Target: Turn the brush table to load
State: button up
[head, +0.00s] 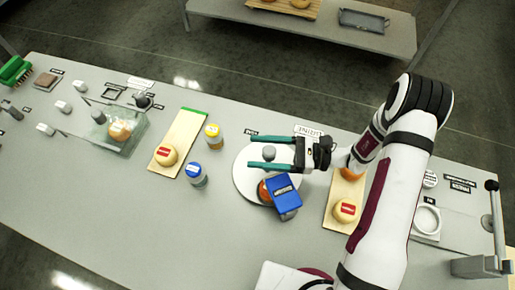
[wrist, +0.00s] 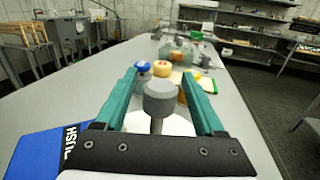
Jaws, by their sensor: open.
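The brush table is a white round disc (head: 243,178) on the grey bench; part of it shows in the wrist view (wrist: 176,125). A grey knob (head: 269,154) on a post stands on the disc and shows large in the wrist view (wrist: 160,97). My gripper (head: 250,149) is open, its teal fingers on either side of the knob, with gaps in the wrist view (wrist: 158,75). A blue brush block (head: 284,192) is at the disc's front right, partly covering an orange cheese wheel (head: 264,191). The wrist view shows the block lettered (wrist: 45,150) at lower left.
A board with a red-labelled cheese (head: 345,209) lies right of the disc, partly behind my arm. A blue-capped jar (head: 195,174), a yellow-capped jar (head: 213,136) and another board (head: 187,131) with a cheese (head: 165,155) stand left. The bench front is clear.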

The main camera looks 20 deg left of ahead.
jog(key=shift+s+a, duration=0.1)
jog(key=shift+a, duration=0.35)
grip_shut()
dwell(1.1)
